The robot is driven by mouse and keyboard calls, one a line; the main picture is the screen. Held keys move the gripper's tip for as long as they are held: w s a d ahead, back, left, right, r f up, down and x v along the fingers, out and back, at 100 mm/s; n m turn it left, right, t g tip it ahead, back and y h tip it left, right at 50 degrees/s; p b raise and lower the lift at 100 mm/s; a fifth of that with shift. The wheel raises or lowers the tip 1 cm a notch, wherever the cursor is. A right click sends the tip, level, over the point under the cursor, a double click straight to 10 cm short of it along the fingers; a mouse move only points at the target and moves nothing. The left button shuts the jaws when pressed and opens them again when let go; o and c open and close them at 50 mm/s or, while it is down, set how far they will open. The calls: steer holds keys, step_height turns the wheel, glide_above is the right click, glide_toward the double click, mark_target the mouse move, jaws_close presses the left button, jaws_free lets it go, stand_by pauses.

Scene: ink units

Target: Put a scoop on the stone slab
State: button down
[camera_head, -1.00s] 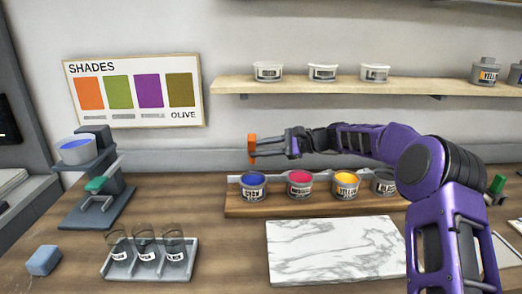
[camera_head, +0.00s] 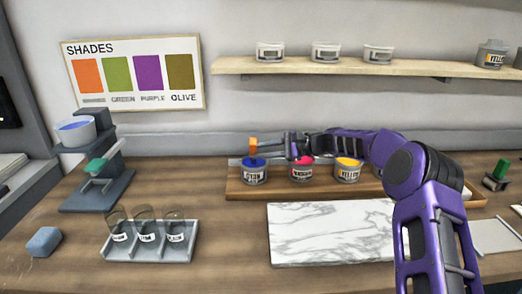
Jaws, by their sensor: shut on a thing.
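My gripper (camera_head: 262,153) is shut on an orange-handled tool (camera_head: 253,143), seemingly the scoop, upright directly above the pot of blue ink (camera_head: 254,175). The tool's lower end is at the pot's mouth; I cannot tell how deep it is in the ink. The pot of magenta ink (camera_head: 302,173) is beside it, partly behind my gripper, and the pot of yellow ink (camera_head: 347,174) is farther right. The white, grey-veined stone slab (camera_head: 330,235) lies bare on the counter, in front and to the right of the blue pot.
The pots stand on a wooden rack (camera_head: 238,190). A grey tray (camera_head: 150,254) with several small glasses is front left, near a blue block (camera_head: 43,241). A stand with a blue-filled bowl (camera_head: 75,130) is at left. A shelf (camera_head: 400,67) with tubs hangs above.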

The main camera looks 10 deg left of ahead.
steer(key=shift+r, duration=0.15)
stand_by(0.3)
step_height(320, 180, up, 7)
steer(key=p, duration=0.2)
stand_by(0.3)
steer(key=shift+d, duration=0.1)
stand_by(1.2)
